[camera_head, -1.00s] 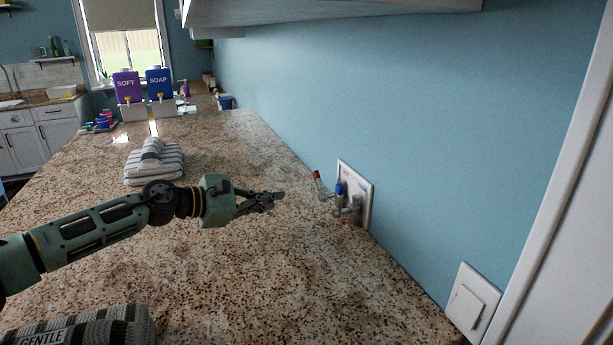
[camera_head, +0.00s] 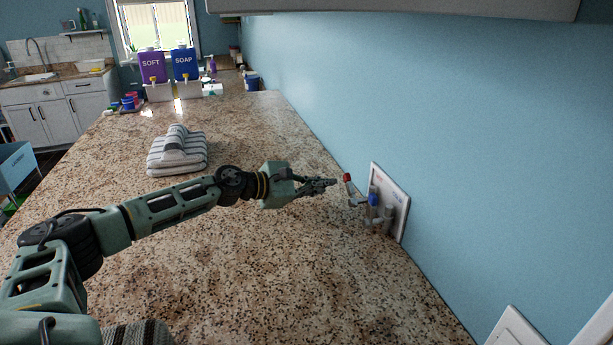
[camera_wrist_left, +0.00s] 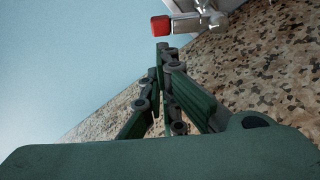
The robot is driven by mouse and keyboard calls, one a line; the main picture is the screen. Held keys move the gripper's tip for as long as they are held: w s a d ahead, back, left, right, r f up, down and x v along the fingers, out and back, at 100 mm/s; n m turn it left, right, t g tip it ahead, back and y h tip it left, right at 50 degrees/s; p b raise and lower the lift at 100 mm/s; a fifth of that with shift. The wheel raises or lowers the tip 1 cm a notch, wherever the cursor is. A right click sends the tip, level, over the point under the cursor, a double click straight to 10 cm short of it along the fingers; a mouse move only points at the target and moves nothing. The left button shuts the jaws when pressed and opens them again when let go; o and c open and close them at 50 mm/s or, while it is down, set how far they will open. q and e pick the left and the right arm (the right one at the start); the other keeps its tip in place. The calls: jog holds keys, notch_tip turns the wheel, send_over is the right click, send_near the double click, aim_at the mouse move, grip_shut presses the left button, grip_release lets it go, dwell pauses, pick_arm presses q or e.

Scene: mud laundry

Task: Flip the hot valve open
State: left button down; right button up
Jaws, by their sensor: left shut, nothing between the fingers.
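The hot valve's red handle (camera_head: 347,178) sticks out to the left from the wall plate (camera_head: 401,205). A valve with a blue handle (camera_head: 373,196) is beside it, to the right. My left gripper (camera_head: 333,182) is shut and empty, its tips just left of the red handle with a small gap that is hard to judge. In the left wrist view the red handle (camera_wrist_left: 160,26) is just beyond the shut fingertips (camera_wrist_left: 163,48), with the grey valve body (camera_wrist_left: 205,15) to its right. My right gripper is not in view.
The speckled counter (camera_head: 300,270) is clear around the gripper. Folded striped towels (camera_head: 178,152) lie to the left. Purple (camera_head: 152,67) and blue (camera_head: 184,64) dispensers stand at the back. A white wall switch (camera_head: 515,330) is at lower right.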

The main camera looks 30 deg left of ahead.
pick_arm(q)
jog(key=shift+x, duration=0.75)
jog(key=shift+w+d+f+p, duration=0.2)
jog(key=shift+w+p, duration=0.15)
jog(key=shift+w, duration=0.25)
jog(key=shift+d, duration=0.1)
jog(key=shift+f, duration=0.1)
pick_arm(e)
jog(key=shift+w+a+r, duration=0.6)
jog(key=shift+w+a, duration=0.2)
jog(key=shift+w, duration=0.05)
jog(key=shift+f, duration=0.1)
